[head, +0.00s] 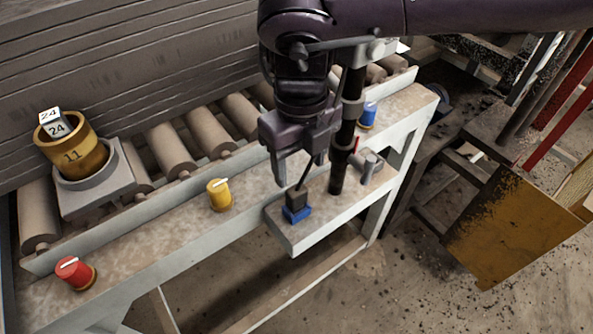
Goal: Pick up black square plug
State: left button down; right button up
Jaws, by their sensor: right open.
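The black square plug (296,200) sits upright on a blue base (296,214) at the front edge of the bench's protruding shelf. A thin dark rod or cable rises from its top. My right gripper (299,176) hangs just above the plug, its fingers pointing down and apart. One finger is to the upper left of the plug and the other is to its upper right, with nothing held between them. My left gripper does not show.
A black post (346,130) stands on the shelf right beside my gripper, with a grey metal fitting (367,165) near it. Yellow (219,194), red (74,272) and blue (367,114) knobs stand along the bench. A brass cup (72,150) holds a numbered cube (54,124) by the rollers.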

aim_at(297, 191)
jog(key=shift+f, duration=0.35)
jog(key=f, duration=0.1)
jog(key=s+f+p, duration=0.1)
jog(key=f, duration=0.1)
jog(key=shift+s+a+f, duration=0.25)
jog(key=shift+s+f, duration=0.1)
jog(key=shift+s, duration=0.05)
jog(key=shift+w+f+p, duration=0.2)
jog(key=shift+f+p, duration=0.25)
jog(key=shift+f, duration=1)
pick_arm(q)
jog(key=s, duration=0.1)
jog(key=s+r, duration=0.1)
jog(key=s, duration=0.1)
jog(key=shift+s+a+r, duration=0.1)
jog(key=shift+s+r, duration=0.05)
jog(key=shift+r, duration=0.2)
pick_arm(e)
jog(key=c, duration=1.1)
